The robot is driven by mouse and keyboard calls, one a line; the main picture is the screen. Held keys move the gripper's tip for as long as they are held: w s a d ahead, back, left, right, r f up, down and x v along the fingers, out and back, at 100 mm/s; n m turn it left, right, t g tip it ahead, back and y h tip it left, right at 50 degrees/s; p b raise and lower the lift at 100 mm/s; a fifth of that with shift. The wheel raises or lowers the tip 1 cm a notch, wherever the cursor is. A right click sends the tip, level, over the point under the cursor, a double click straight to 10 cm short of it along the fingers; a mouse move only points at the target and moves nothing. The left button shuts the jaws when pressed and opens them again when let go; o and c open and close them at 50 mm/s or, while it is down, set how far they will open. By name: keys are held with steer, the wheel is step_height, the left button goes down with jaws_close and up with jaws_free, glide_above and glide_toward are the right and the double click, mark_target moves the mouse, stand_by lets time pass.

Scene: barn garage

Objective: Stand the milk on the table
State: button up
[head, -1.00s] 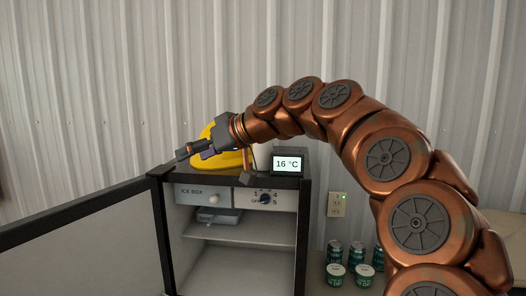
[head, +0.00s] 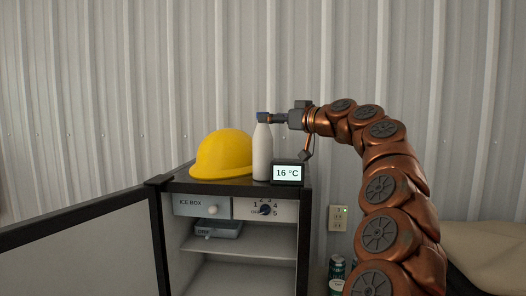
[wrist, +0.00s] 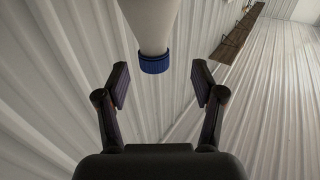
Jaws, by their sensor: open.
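The milk is a white bottle (head: 262,152) with a blue cap, upright on top of the small fridge (head: 240,184). My gripper (head: 272,118) is level with the cap, coming from the right. In the wrist view the bottle's neck (wrist: 152,22) and blue cap (wrist: 154,63) show between and just beyond the open fingers (wrist: 160,84). The fingers do not appear to touch it. No table can be made out clearly in these views.
A yellow hard hat (head: 222,156) sits left of the bottle. A display reading 16 °C (head: 287,173) stands close at its right. The fridge door (head: 90,240) hangs open to the left. Green cans (head: 337,265) stand low at the right. A corrugated wall is behind.

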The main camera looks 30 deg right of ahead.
steer(key=shift+d+p+x, duration=0.2)
steer(key=shift+p+x, duration=0.3)
steer(key=shift+x, duration=0.7)
steer(key=shift+d+p+x, duration=0.2)
steer(key=shift+p+x, duration=0.3)
steer(key=shift+x, duration=0.65)
steer(key=shift+w+a+f, duration=0.15)
steer(key=shift+w+f, duration=0.05)
steer(key=shift+w, duration=0.3)
steer(key=shift+s, duration=0.1)
jaws_close()
